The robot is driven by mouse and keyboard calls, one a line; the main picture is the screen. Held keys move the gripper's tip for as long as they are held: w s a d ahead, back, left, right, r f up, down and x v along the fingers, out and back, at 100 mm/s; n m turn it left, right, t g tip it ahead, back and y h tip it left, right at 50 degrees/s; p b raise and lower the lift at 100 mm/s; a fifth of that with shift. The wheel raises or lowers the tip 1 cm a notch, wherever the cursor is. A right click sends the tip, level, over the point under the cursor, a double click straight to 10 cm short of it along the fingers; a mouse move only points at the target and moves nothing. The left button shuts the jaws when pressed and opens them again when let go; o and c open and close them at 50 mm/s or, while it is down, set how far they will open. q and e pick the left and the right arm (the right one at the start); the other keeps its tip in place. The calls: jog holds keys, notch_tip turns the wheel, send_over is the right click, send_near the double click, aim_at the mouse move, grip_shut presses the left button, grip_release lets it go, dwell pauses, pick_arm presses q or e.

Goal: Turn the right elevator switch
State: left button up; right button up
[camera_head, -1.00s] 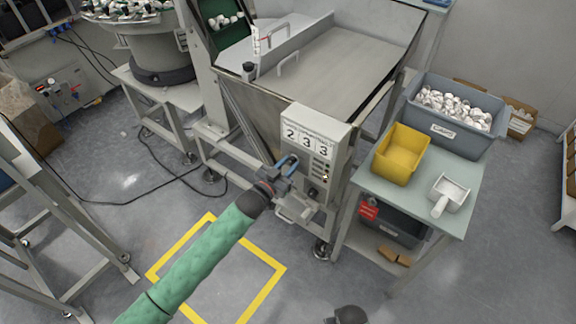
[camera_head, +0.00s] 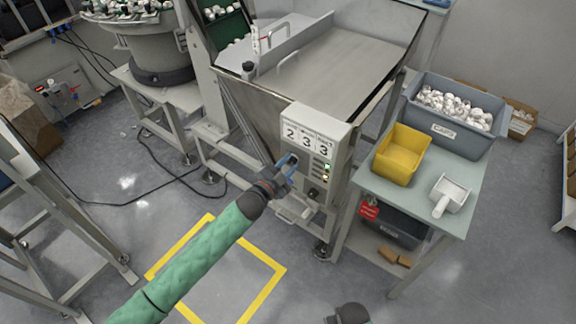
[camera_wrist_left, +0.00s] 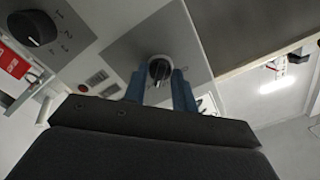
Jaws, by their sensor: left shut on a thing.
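The control box (camera_head: 316,150) on the front of the steel hopper carries the number cards 2, 3, 3, small lamps and black knobs. My left gripper (camera_head: 287,165) reaches its front from the lower left. In the left wrist view, the blue fingers (camera_wrist_left: 162,88) are shut on a black switch knob (camera_wrist_left: 159,70) on a grey plate, one finger at each side. The fingers hide this knob in the head view. A second, numbered black dial (camera_wrist_left: 33,28) is clear of the fingers; it also shows in the head view (camera_head: 313,193).
A green-belted elevator (camera_head: 222,26) with white caps rises behind the hopper (camera_head: 330,70). At right, a table (camera_head: 410,205) holds a yellow bin (camera_head: 401,153), a grey crate (camera_head: 449,134) and a white scoop (camera_head: 450,193). Floor inside the yellow outline (camera_head: 265,298) is clear.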

jog(key=shift+w, duration=0.2)
pick_arm(q)
jog(key=o, duration=1)
jog(key=shift+s+a, duration=0.2)
jog(key=b+v, duration=0.2)
jog(key=v, duration=0.5)
pick_arm(e)
notch_tip(320, 180, up, 10)
jog(key=shift+w+a+f, duration=0.2)
jog(key=shift+w+a, duration=0.15)
jog(key=shift+w, duration=0.1)
pick_arm(q)
jog(key=shift+a, duration=0.15)
